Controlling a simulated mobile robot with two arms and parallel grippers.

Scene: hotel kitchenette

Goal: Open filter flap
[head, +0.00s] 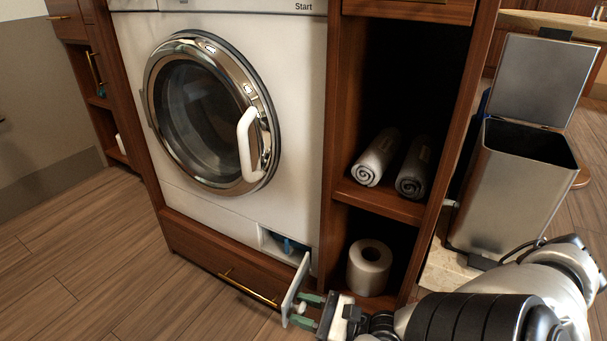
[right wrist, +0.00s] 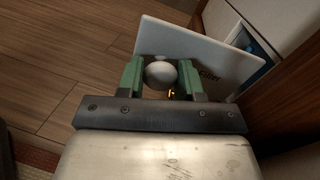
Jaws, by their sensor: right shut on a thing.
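The filter flap (head: 295,289) is a white panel at the lower right of the white washing machine (head: 225,205). It stands swung out from the machine front, and the filter recess (head: 272,243) behind it shows with a blue part inside. In the right wrist view the flap (right wrist: 208,50) carries the word "Filter" and a round white knob (right wrist: 160,74). My right gripper (head: 307,309) has its green fingers on both sides of this knob, and it is shut on it in the right wrist view (right wrist: 163,78). My left gripper is not in view.
A wooden drawer with a brass handle (head: 247,288) lies below the machine. To the right, shelves hold rolled towels (head: 376,157) and a toilet roll (head: 369,267). A metal bin (head: 507,190) with its lid up stands further right. The floor at left is clear.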

